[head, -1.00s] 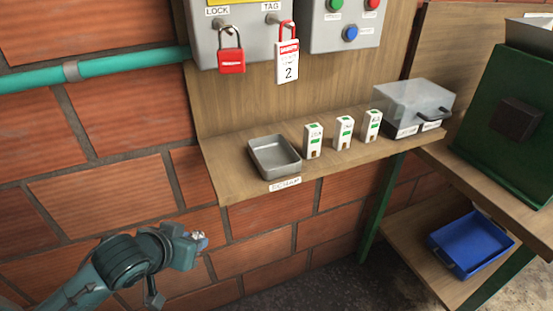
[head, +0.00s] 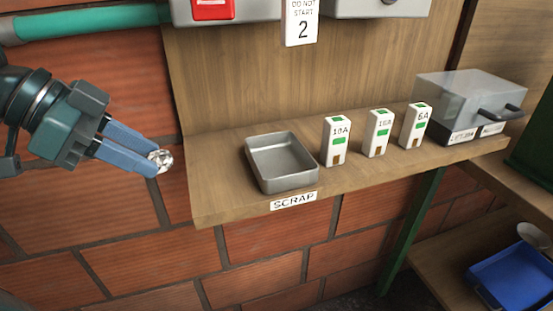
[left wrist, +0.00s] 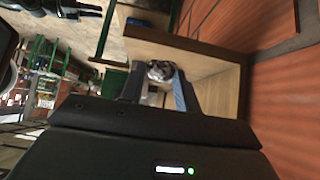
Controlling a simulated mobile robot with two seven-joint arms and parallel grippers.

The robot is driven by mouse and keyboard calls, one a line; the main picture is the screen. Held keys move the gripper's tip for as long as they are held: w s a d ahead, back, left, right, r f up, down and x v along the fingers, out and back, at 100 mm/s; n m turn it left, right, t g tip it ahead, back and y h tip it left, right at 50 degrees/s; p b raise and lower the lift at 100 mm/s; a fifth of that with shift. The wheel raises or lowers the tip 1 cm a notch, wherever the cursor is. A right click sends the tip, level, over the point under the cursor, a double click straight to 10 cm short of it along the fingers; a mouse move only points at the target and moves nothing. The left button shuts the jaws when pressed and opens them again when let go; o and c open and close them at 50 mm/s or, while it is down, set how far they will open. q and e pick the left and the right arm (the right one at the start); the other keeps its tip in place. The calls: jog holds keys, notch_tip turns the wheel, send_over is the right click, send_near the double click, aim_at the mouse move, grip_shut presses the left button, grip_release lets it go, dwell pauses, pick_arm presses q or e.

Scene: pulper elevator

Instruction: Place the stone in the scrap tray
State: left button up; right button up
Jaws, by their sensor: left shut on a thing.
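The stone (head: 160,160) is a small, shiny, grey-white lump. My left gripper (head: 150,155) is shut on it, with the stone at the fingertips. In the left wrist view the stone (left wrist: 160,71) also shows between the fingers. The scrap tray (head: 262,181) is a shallow grey metal tray on the wooden shelf, above a "SCRAP" label, and it looks empty. The gripper is to the left of the tray, just off the shelf's left edge and apart from the tray.
Several white fuse blocks, among them the 10A block (head: 335,142), stand right of the tray. A clear lidded box (head: 455,98) is at the shelf's right end. A red padlock (head: 212,8) and a tag (head: 301,22) hang above. A blue bin (head: 515,275) sits lower right.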

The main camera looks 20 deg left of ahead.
aim_at(164, 154)
pick_arm(q)
jog(key=w+d+p, duration=0.1)
jog(key=d+p, duration=0.1)
jog(key=shift+w+d+r+p, duration=0.4)
jog(key=shift+w+d+p, duration=0.25)
jog(key=shift+d+p, duration=0.05)
jog(key=shift+p, duration=0.1)
jog(key=d+p, duration=0.1)
jog(key=w+d+p, duration=0.2)
jog(key=d, duration=0.1)
jog(key=shift+w, duration=0.25)
jog(key=w+d, duration=0.1)
jog(key=d, duration=0.1)
jog(key=w+d, duration=0.2)
jog(key=w+d+p, duration=0.1)
jog(key=w+d, duration=0.1)
jog(key=d, duration=0.1)
jog(key=shift+f, duration=0.4)
notch_tip(164, 154, down, 4)
jog(key=shift+s+r+b, duration=0.1)
jog(key=shift+r+b, duration=0.1)
jog(key=shift+b, duration=0.25)
pick_arm(e)
jog(key=shift+w+a+g, duration=0.3)
jog(key=shift+a+g, duration=0.2)
jog(key=shift+g, duration=0.1)
jog(key=shift+w+a+g, duration=0.25)
jog(key=shift+a+g, duration=0.25)
jog(key=shift+g, duration=0.1)
